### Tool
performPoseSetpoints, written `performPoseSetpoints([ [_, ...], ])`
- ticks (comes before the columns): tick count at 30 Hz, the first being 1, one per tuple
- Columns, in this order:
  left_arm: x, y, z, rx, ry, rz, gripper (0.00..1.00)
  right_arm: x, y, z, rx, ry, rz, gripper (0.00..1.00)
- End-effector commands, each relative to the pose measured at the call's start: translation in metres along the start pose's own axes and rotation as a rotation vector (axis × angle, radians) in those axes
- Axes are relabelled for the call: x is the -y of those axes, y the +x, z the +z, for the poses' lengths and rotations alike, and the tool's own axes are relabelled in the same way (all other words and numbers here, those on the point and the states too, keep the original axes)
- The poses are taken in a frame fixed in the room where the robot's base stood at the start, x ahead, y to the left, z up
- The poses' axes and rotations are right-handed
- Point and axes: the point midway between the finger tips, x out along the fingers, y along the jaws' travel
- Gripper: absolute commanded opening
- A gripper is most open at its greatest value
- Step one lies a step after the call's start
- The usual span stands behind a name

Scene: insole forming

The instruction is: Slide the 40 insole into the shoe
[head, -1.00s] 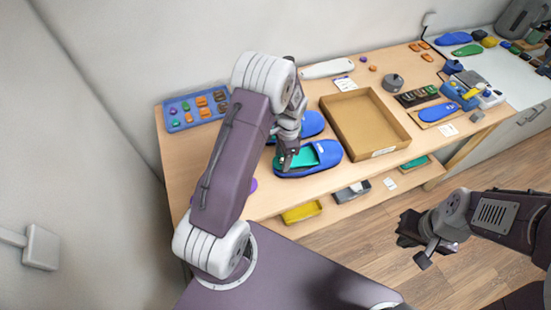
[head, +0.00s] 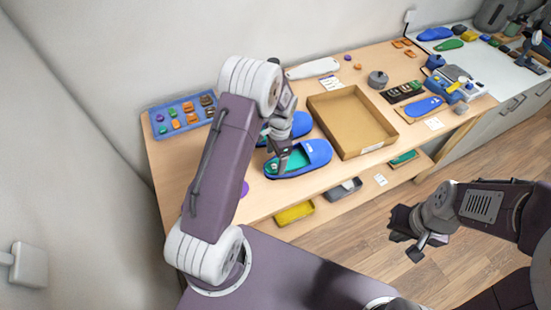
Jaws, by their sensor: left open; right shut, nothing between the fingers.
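Two blue slip-on shoes stand near the front left of the wooden table. The nearer shoe (head: 318,154) has a teal-green insole (head: 297,158) lying in its opening, with the toe end covered by the blue upper. The other shoe (head: 301,124) is behind it, partly hidden by my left arm. My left gripper (head: 275,168) is open, pointing down at the heel end of the nearer shoe and insole. I cannot tell whether it touches the insole. No size number is readable. My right gripper (head: 405,242) is shut and empty, above the floor right of the table.
An open cardboard box (head: 351,120) stands right of the shoes. A blue tray (head: 160,128) with several small pieces is at the left. A blue insole (head: 424,107) lies on a board to the right. Yellow (head: 294,213) and grey (head: 344,190) bins sit on the lower shelf.

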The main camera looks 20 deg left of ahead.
Motion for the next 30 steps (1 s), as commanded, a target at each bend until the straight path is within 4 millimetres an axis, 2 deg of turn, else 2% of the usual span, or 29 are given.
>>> performPoseSetpoints([
  [6,0.001,-0.047,-0.001,-0.006,0.000,-0.006,0.79,0.000,0.008,0.001,0.000,0.000,0.000,0.00],
  [12,0.001,-0.079,-0.001,-0.003,0.000,-0.003,0.79,0.000,0.011,0.001,0.000,0.000,0.000,0.00],
  [16,0.000,-0.085,-0.001,-0.003,0.000,-0.002,0.79,0.000,0.011,0.001,0.000,0.000,0.000,0.00],
  [30,0.000,-0.085,-0.001,-0.002,0.000,-0.002,0.79,0.000,0.011,0.001,0.000,0.000,0.000,0.00],
])
